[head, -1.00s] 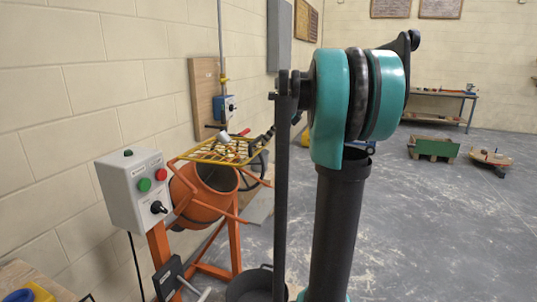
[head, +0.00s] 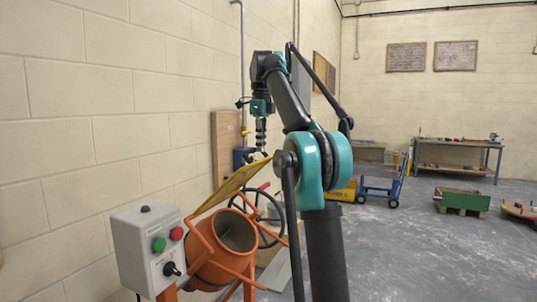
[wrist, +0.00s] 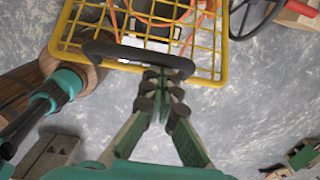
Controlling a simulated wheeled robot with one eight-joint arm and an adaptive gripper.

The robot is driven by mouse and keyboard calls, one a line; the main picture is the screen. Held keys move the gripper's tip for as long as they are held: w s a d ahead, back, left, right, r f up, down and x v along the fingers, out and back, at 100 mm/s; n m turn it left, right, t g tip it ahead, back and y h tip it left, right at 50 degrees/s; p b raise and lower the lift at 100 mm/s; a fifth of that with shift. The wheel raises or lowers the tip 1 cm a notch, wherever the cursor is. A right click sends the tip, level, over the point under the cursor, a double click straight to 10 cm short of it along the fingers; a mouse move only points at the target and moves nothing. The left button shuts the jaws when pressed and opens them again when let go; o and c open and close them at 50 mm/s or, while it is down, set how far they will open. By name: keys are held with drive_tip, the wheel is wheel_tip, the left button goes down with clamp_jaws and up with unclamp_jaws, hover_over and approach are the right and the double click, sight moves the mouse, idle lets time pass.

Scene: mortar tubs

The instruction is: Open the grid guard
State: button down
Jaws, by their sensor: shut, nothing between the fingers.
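The yellow grid guard (head: 232,188) is tilted up steeply above the orange mixer drum (head: 214,268), seen nearly edge-on in the head view. The drum's mouth is uncovered below it. In the wrist view the guard (wrist: 225,45) fills the top, with a dark curved handle (wrist: 110,50) along its near edge. My gripper (head: 261,150) hangs above and close to the guard's raised edge. In the wrist view my gripper (wrist: 163,88) is shut and empty, its fingertips at the handle's right end. I cannot tell whether they touch it.
A grey control box (head: 147,250) with green and red buttons stands left of the drum. A dark handwheel (head: 270,212) is to its right. The block wall runs close on the left. A blue trolley (head: 385,190) and a workbench (head: 460,157) stand far back; the floor at right is mostly open.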

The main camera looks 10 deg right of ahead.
drive_tip(key=shift+w+a+r, duration=0.5)
drive_tip(key=shift+a+r, duration=0.05)
drive_tip(key=shift+a, duration=0.15)
